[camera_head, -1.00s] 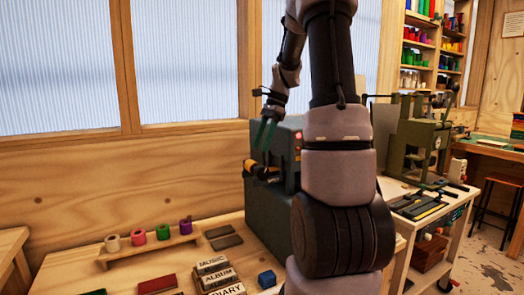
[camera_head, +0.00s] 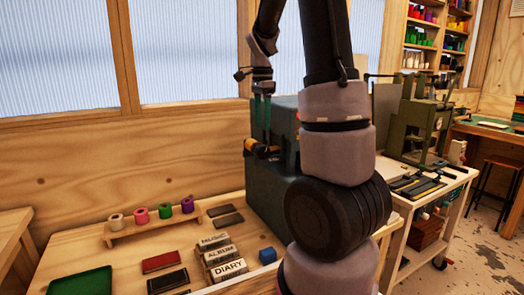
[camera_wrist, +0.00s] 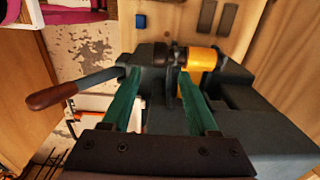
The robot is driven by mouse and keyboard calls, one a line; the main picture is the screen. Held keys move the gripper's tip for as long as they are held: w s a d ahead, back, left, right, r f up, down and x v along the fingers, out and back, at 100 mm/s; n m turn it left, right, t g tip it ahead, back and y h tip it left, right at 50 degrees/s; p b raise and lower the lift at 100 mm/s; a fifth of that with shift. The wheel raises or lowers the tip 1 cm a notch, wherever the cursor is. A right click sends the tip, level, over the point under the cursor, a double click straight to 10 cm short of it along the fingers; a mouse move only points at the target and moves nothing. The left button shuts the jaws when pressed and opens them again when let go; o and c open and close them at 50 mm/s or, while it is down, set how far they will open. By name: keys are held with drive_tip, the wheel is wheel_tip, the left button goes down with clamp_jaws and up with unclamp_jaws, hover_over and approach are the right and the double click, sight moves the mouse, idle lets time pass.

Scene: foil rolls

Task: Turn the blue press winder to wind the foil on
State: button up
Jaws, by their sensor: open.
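The blue-grey press (camera_head: 275,190) stands at the right end of the wooden table, partly hidden behind my arm. It also shows in the wrist view (camera_wrist: 250,105). On its side is a gold foil roll (camera_head: 251,146), seen in the wrist view (camera_wrist: 200,66) with a dark round knob (camera_wrist: 160,54), apparently the winder, left of it. My gripper (camera_head: 261,136) points down over this spot. In the wrist view its two green fingers (camera_wrist: 159,72) are open, with the knob between or just beyond their tips. Whether they touch it I cannot tell.
A lever with a brown handle (camera_wrist: 52,95) juts left in the wrist view. A rack (camera_head: 150,228) of coloured foil rolls, title blocks (camera_head: 222,255), a blue cube (camera_head: 267,255) and a green tray (camera_head: 80,283) are on the table. A green press (camera_head: 418,125) stands right.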

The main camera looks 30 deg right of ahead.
sight(262, 145)
wheel_tip(262, 145, down, 11)
drive_tip(key=shift+r, duration=0.2)
idle(0.3)
clamp_jaws()
